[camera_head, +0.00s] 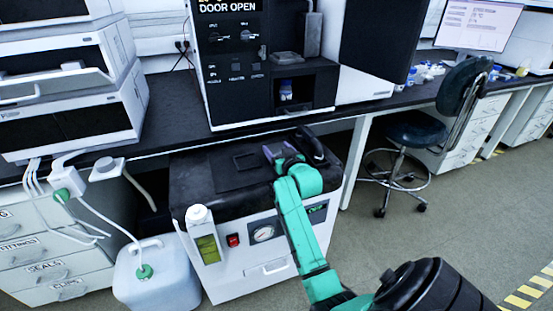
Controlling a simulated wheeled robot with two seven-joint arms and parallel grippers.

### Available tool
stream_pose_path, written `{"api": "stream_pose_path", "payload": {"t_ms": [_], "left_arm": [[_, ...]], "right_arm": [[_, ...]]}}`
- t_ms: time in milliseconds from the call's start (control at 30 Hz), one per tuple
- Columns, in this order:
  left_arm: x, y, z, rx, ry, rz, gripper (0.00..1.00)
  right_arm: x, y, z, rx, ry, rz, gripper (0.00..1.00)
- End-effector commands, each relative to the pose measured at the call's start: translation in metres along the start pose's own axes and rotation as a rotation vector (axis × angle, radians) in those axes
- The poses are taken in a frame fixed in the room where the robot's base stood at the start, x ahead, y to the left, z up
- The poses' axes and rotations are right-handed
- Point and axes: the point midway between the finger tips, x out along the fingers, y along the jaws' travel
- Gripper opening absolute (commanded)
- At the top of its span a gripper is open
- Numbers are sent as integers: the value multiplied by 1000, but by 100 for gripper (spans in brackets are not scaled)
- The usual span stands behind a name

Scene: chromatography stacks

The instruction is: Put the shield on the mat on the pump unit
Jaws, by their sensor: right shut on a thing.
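The pump unit (228,277) is a white cabinet with a black top, standing on the floor below the bench. A dark mat-like surface (200,180) covers its top. My right gripper (279,154) is over the right part of that top, its green arm reaching in from the lower right. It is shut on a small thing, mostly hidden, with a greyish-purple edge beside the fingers. I take this to be the shield, but its shape is not clear. I cannot tell if it touches the top. My left gripper is not in view.
A black curved part (313,147) stands just right of the gripper on the pump top. The bench edge and instrument (222,90) rise behind. A white jug (158,280) with tubing stands left, and a stool (420,130) stands right.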

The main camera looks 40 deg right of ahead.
Motion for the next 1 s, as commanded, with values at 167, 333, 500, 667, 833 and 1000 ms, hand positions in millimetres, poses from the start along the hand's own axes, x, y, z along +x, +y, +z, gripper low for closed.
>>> {"api": "stream_pose_path", "payload": {"t_ms": [167, 333, 500, 667, 833, 1000], "left_arm": [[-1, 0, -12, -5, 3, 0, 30], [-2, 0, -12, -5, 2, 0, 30], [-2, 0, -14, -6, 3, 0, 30], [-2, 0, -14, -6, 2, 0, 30], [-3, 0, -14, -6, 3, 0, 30], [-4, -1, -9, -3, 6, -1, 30]], "right_arm": [[4, 0, 28, -1, 0, 0, 5], [4, 0, 27, -1, 0, 0, 5], [4, 0, 31, -1, -2, 0, 82], [4, 0, 30, -1, -2, 0, 100], [4, 0, 28, -1, -2, 0, 100], [-13, 0, 26, -2, -2, -1, 100]]}}
